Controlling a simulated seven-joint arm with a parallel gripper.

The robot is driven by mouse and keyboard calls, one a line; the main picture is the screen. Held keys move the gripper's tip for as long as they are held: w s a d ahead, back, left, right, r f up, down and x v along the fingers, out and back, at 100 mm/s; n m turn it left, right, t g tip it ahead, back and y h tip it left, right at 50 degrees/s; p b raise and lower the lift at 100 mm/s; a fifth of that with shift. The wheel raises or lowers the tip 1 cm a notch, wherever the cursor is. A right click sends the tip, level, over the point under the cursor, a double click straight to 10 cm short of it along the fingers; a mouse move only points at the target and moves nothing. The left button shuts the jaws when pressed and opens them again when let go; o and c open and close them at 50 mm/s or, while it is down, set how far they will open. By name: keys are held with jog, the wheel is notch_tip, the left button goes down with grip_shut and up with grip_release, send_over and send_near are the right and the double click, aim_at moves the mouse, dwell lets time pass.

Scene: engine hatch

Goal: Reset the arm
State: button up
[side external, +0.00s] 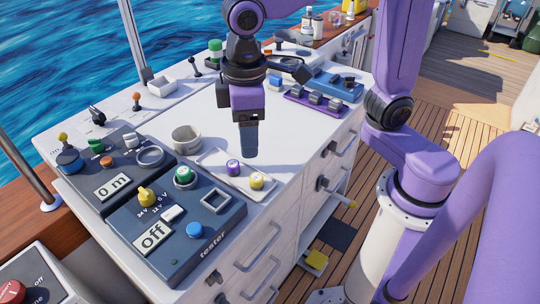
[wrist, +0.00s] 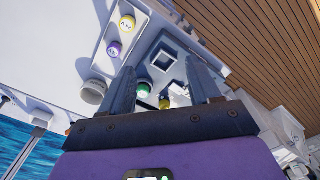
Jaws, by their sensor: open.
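My gripper (side external: 249,150) hangs fingers-down above the white countertop, behind the tray with the purple and yellow round pieces. In the wrist view its two fingers (wrist: 165,88) stand apart with nothing held between them. The side view shows the fingers edge-on, so their gap is hidden there. My purple arm reaches in from the right over the cabinet. The blue tester box (side external: 170,225) reads "off" and lies in front of the gripper.
A white tray (side external: 212,158) holds a purple piece (side external: 233,167) and a yellow piece (side external: 257,181). A purple rack (side external: 315,101) stands behind right. Some drawers have protruding handles.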

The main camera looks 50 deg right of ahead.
jog(key=s+d+f+n, duration=0.1)
jog(key=s+d+f, duration=0.1)
jog(key=s+d, duration=0.4)
jog(key=s+d+f+n, duration=0.2)
jog(key=s+d+f, duration=0.1)
jog(key=s+d, duration=0.3)
jog(key=shift+s+d+n, duration=0.3)
jog(key=shift+s+d, duration=0.1)
jog(key=shift+s, duration=0.2)
